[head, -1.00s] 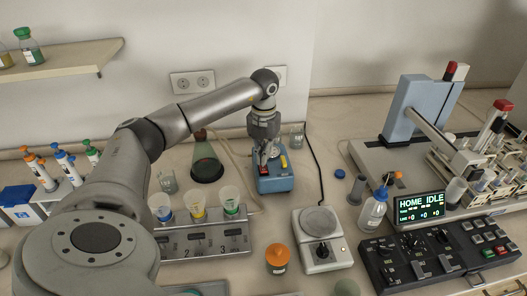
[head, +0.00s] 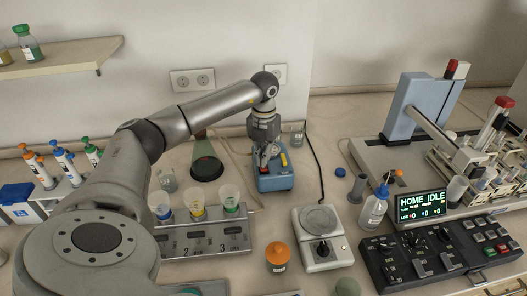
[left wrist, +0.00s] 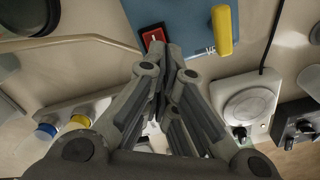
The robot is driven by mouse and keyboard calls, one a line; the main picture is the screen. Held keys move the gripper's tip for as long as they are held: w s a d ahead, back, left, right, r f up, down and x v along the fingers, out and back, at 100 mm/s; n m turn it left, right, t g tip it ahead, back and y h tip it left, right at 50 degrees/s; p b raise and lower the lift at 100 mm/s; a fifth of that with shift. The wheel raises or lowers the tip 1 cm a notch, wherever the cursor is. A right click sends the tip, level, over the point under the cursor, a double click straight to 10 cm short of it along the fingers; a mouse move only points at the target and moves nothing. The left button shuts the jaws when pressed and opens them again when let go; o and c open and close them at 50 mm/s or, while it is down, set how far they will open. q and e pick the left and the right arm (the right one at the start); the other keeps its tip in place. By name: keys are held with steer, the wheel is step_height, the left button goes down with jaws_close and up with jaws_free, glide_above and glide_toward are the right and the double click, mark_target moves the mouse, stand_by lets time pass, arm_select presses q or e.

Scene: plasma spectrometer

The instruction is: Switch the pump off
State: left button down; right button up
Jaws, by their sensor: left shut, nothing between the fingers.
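The blue pump (head: 277,183) stands on the bench near the back wall, below my left arm. In the left wrist view the pump's blue top (left wrist: 185,14) carries a red rocker switch (left wrist: 152,36) and a yellow lever (left wrist: 222,30). My left gripper (head: 264,160) points down over the pump. Its fingers are shut and empty. In the left wrist view the closed fingertips (left wrist: 166,48) are right beside the red switch and partly cover its lower edge. I cannot tell whether they touch it or which way it is rocked. My right gripper is not in view.
A rack with cups (head: 180,242) and a white hotplate (head: 322,252) stand in front. A black cable (head: 319,165) runs down at the right.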

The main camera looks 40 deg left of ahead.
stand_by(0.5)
arm_select(q)
steer(key=shift+f, duration=0.4)
steer(key=shift+f+b, duration=0.7)
stand_by(0.4)
steer(key=shift+f, duration=0.4)
steer(key=shift+s, duration=0.1)
steer(key=shift+r+p, duration=0.6)
steer(key=shift+r, duration=0.3)
steer(key=shift+r+p, duration=1.9)
steer(key=shift+r, duration=0.75)
steer(key=shift+f, duration=0.1)
